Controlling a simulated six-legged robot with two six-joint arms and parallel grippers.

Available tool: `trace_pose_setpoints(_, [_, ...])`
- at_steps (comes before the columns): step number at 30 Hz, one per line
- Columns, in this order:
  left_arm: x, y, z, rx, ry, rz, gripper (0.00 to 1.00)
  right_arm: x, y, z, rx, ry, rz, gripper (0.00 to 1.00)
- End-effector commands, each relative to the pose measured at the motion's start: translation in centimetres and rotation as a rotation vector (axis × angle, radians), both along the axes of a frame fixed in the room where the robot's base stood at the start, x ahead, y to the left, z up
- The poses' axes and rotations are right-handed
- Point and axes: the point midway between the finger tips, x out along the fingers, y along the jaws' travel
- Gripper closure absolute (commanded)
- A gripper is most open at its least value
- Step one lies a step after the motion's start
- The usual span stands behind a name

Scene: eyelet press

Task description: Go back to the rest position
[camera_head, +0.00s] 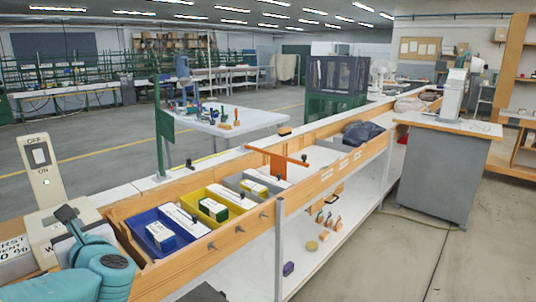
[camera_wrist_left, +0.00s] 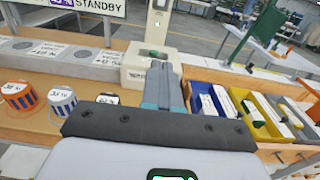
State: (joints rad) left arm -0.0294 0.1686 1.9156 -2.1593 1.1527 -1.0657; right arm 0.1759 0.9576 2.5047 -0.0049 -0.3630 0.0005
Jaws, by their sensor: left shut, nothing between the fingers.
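My left gripper (camera_head: 68,218) is at the lower left of the head view, over the near end of the wooden bench. In the left wrist view its fingers (camera_wrist_left: 165,75) are together with nothing between them. They point toward the pale base (camera_wrist_left: 140,55) of an upright post (camera_wrist_left: 158,25). I cannot tell the gap between the fingers and the base. My right gripper is in neither view.
A blue bin (camera_head: 137,222), a yellow bin (camera_head: 192,200) and a grey bin hold boxes right of the gripper. An orange bracket (camera_head: 275,155) rises farther along. Open floor (camera_head: 440,235) lies right.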

Motion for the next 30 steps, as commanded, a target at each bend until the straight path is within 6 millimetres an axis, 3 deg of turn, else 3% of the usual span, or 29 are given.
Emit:
trace_pose_setpoints(2, [0.0, 0.0, 0.0, 0.0, 0.0, 0.001, 1.0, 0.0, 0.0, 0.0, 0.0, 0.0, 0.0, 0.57])
trace_pose_setpoints(8, [0.8, -1.0, -5.8, -0.182, 0.082, -0.025, 1.0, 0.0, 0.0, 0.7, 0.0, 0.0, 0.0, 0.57])
trace_pose_setpoints(14, [0.6, -2.9, -12.4, -0.404, 0.163, -0.024, 1.0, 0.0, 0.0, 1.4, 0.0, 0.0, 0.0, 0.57])
trace_pose_setpoints(19, [-1.0, -6.1, -19.5, -0.673, 0.247, 0.018, 1.0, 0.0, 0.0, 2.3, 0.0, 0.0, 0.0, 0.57])
trace_pose_setpoints(23, [-4.5, -10.5, -26.7, -0.997, 0.322, 0.133, 1.0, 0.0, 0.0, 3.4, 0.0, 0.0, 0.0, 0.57])
trace_pose_setpoints(26, [-8.8, -15.5, -32.0, -1.313, 0.354, 0.327, 1.0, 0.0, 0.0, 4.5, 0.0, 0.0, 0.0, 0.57])
trace_pose_setpoints(30, [-15.9, -23.6, -37.0, -1.755, 0.274, 0.817, 1.0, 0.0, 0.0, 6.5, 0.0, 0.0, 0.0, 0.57])
